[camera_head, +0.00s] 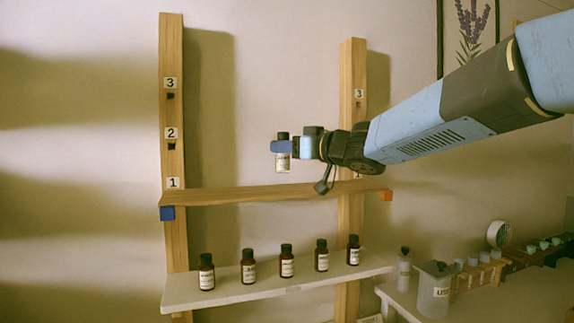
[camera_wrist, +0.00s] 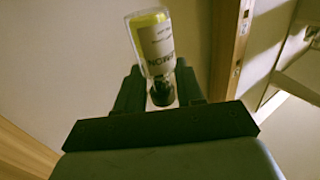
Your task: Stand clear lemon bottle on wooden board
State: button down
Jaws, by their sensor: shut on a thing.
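My gripper (camera_head: 283,147) is shut on a small clear bottle (camera_head: 283,162) with a dark cap, a white label and pale yellow contents. The bottle looks upright in the head view and hangs in the air above the wooden board (camera_head: 240,195). In the wrist view the clear bottle (camera_wrist: 153,45) extends from between the jaws (camera_wrist: 162,88); its label is only partly readable.
Below the board, a white shelf (camera_head: 230,291) holds a row of several brown bottles (camera_head: 287,262). Upright wooden posts (camera_head: 172,100) carry number tags. At right, a white table holds a lidded jar (camera_head: 433,295), a small clear bottle (camera_head: 404,270) and wooden racks (camera_head: 480,275).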

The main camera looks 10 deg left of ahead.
aim_at(289, 163)
jog(key=f, duration=0.2)
jog(key=w, duration=0.1)
jog(key=shift+a+f, duration=0.3)
jog(key=shift+f, duration=0.1)
jog(key=shift+s+f, duration=0.1)
jog(key=shift+f, duration=0.6)
jog(key=c, duration=0.7)
grip_release()
